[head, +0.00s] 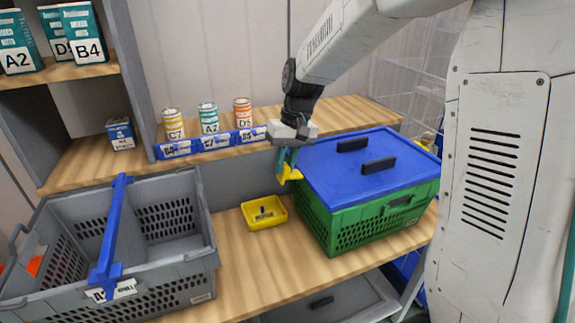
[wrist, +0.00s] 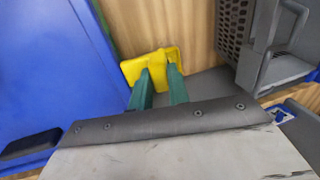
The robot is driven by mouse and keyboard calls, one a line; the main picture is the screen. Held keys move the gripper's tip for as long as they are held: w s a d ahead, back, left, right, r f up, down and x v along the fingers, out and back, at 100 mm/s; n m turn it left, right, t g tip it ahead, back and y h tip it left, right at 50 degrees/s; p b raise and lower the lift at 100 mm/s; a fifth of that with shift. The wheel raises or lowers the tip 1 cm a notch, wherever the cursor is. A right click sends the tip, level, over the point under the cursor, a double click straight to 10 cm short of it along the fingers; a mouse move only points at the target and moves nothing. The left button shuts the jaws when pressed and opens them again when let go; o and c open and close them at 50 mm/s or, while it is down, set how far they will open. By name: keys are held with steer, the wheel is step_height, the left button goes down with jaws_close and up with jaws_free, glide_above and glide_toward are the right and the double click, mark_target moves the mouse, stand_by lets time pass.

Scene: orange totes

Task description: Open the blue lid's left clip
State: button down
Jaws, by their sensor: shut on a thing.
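A green crate (head: 375,225) with a blue lid (head: 335,180) stands on the wooden bench. The lid lies on the crate; it also fills the left of the wrist view (wrist: 50,70). My gripper (head: 289,166) is at the lid's left edge, its green fingers pointing down. They are shut on a yellow clip (head: 290,175), which shows at the fingertips in the wrist view (wrist: 131,69). The clip is beside the lid's edge; I cannot tell whether it still touches the lid. The fingers cover part of it.
A small yellow tray (head: 284,217) holding a dark-marked item sits on the bench left of the crate. A grey tote (head: 185,262) with a blue bar is further left. Cans (head: 208,118) line the shelf behind. Some bare bench lies in front of the tray.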

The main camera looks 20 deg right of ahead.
steer(key=shift+d+r+y, duration=0.2)
steer(key=shift+d+y, duration=0.2)
steer(key=shift+y, duration=0.5)
steer(key=shift+d+r+y, duration=0.2)
steer(key=shift+d+y, duration=0.2)
steer(key=shift+y, duration=0.5)
steer(key=c, duration=1.3)
jaws_free()
steer(key=shift+d+r, duration=0.1)
steer(key=v, duration=0.7)
steer(key=shift+d+r, duration=0.2)
steer(key=shift+r, duration=0.05)
